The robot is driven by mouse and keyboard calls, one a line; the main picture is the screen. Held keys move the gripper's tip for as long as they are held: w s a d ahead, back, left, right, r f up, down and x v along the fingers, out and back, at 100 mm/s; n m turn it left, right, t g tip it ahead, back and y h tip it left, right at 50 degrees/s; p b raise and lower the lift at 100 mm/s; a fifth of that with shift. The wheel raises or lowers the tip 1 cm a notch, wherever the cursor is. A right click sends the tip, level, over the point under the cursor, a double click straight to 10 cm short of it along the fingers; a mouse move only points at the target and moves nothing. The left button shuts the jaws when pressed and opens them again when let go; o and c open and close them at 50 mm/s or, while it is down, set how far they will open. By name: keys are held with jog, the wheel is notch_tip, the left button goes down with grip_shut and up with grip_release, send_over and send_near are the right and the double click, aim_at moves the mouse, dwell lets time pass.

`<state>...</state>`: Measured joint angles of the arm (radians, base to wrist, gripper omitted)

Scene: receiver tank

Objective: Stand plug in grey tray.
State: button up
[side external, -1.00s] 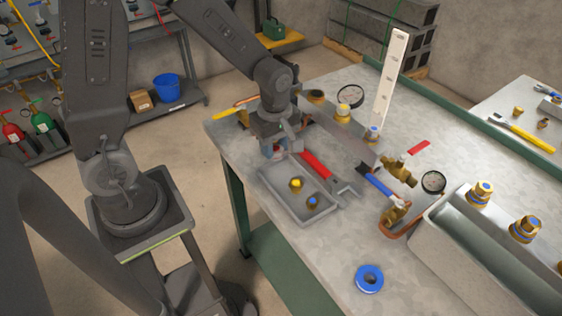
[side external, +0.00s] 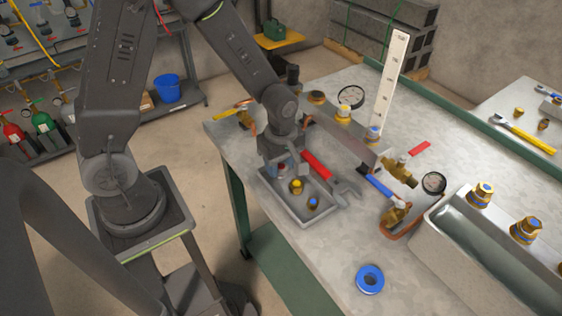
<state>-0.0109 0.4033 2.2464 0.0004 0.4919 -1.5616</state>
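The grey tray (side external: 318,221) lies on the bench near its left edge. A brass plug with a yellow top (side external: 296,187) and one with a blue top (side external: 313,203) stand inside it, apart from each other. My gripper (side external: 279,173) points down at the tray's far left end, low over its floor. A small reddish plug (side external: 282,167) shows between the fingers, which appear shut on it. It is mostly hidden by the fingers, and I cannot tell whether it touches the tray floor.
A red-handled wrench (side external: 317,166) lies close along the tray's right side. A manifold with brass fittings (side external: 343,115) and an upright white scale (side external: 390,82) stand behind. A blue ring (side external: 369,279) lies at the front, with bare bench between it and the tray.

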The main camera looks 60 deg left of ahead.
aim_at(281, 167)
jog(key=o, duration=0.3)
notch_tip(281, 167, up, 12)
jog(key=s+r+m+t, duration=0.5)
jog(key=s+r+m, duration=0.6)
jog(key=m, duration=0.7)
jog(key=shift+s+d+t, duration=0.2)
jog(key=shift+s+t, duration=0.1)
jog(key=shift+s, duration=0.45)
